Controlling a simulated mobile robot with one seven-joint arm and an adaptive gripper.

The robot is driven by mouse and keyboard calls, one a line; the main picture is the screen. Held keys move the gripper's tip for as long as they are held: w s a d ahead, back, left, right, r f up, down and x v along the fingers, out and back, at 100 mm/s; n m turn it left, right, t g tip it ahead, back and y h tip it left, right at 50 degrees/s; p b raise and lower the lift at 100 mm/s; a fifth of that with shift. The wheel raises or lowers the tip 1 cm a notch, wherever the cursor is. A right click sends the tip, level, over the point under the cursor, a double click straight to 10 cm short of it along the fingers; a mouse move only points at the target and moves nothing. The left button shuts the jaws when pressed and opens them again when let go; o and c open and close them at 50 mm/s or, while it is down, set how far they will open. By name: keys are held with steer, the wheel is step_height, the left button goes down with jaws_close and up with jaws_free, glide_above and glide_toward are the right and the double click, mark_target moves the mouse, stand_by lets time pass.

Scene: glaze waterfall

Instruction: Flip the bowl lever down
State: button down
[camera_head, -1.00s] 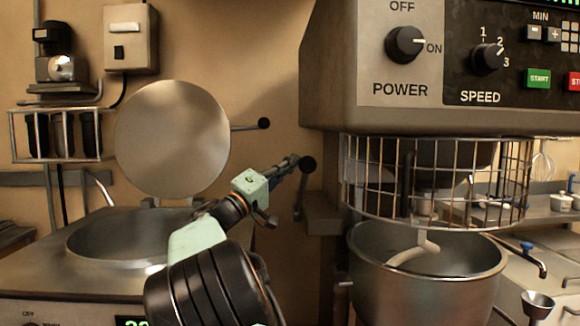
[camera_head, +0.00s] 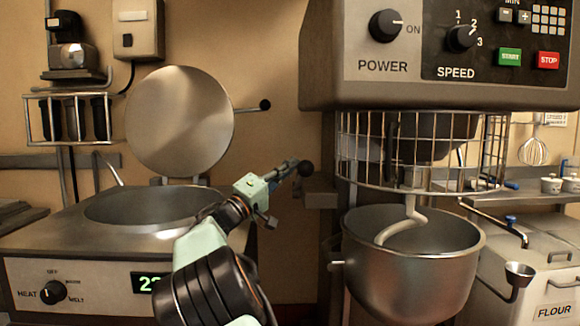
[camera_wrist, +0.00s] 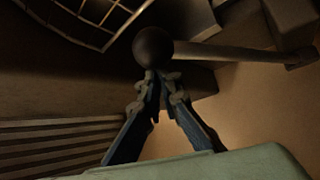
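The bowl lever's dark ball knob (camera_head: 305,168) is at the tip of my gripper (camera_head: 291,170), left of the mixer. In the wrist view, the knob (camera_wrist: 153,47) lies just past the fingertips and seems to touch them. The lever's rod (camera_wrist: 235,54) runs right from the knob to its pivot. My gripper (camera_wrist: 160,76) looks shut, its fingertips close together behind the knob and not around it. In the head view the rod is hard to make out. The steel mixing bowl (camera_head: 412,275) hangs below the wire guard, with the dough hook (camera_head: 402,228) reaching into it.
The mixer's control head (camera_head: 430,60) and wire guard (camera_head: 420,155) stand right of my gripper. A kettle (camera_head: 95,220) with a raised round lid (camera_head: 180,122) is at the left. A flour bin (camera_head: 540,285) stands at the right. Bare wall lies behind my gripper.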

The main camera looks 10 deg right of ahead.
steer(key=shift+s+d+g, duration=0.2)
steer(key=shift+d+g, duration=0.1)
steer(key=shift+d, duration=0.05)
steer(key=v, duration=0.8)
steer(key=shift+w, duration=0.15)
steer(key=shift+r, duration=0.1)
